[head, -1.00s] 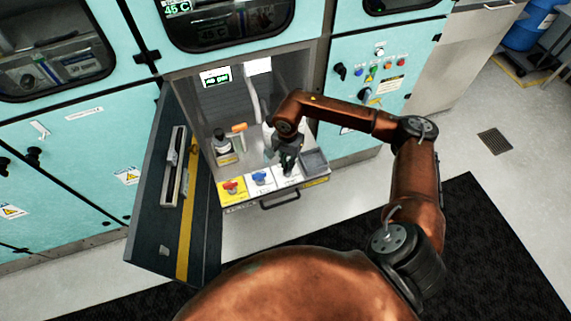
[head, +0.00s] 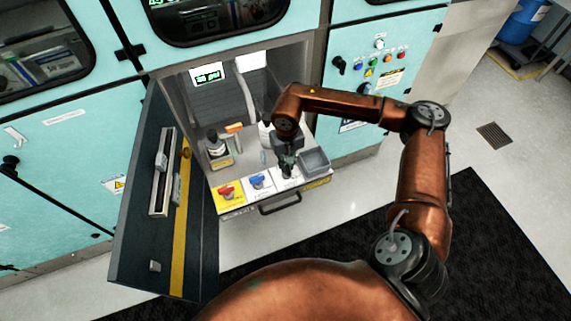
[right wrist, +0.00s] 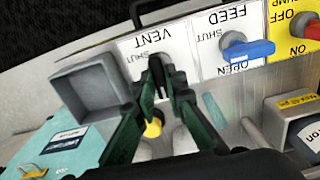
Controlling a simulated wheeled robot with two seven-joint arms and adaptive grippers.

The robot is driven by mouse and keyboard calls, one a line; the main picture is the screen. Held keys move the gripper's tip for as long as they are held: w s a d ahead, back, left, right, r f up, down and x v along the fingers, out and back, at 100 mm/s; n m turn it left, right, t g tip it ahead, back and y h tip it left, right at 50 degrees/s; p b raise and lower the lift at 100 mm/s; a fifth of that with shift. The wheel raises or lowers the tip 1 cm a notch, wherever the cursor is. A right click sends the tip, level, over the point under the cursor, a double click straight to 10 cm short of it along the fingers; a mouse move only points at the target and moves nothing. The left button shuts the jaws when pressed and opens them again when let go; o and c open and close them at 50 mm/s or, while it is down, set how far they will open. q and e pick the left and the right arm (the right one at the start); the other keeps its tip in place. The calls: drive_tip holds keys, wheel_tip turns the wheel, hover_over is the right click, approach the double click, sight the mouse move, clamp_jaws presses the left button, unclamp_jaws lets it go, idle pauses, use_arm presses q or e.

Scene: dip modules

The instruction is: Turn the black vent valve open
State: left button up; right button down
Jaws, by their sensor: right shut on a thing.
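The black vent valve (right wrist: 157,72) sits on the white VENT plate (right wrist: 128,47) in the right wrist view, with SHUT lettering beside it. My right gripper (right wrist: 166,80) is shut on its handle, with the dark green fingers on either side. In the head view my right gripper (head: 287,166) reaches down over the vent plate (head: 290,184) at the front of the bay. The fingers hide much of the valve, so I cannot tell its exact angle. My left gripper is not in view.
The blue feed valve (head: 258,181) and red pump knob (head: 226,192) are left of the vent plate. A grey tray (head: 314,160) stands close on its right. A dark bottle (head: 215,145) is behind. The open door (head: 146,255) stands at the left; a handle (head: 280,204) runs below.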

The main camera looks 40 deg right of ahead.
sight(287, 167)
drive_tip(key=shift+n, duration=0.3)
drive_tip(key=c, duration=2)
unclamp_jaws()
drive_tip(key=shift+o, duration=0.2)
wheel_tip(287, 167, up, 12)
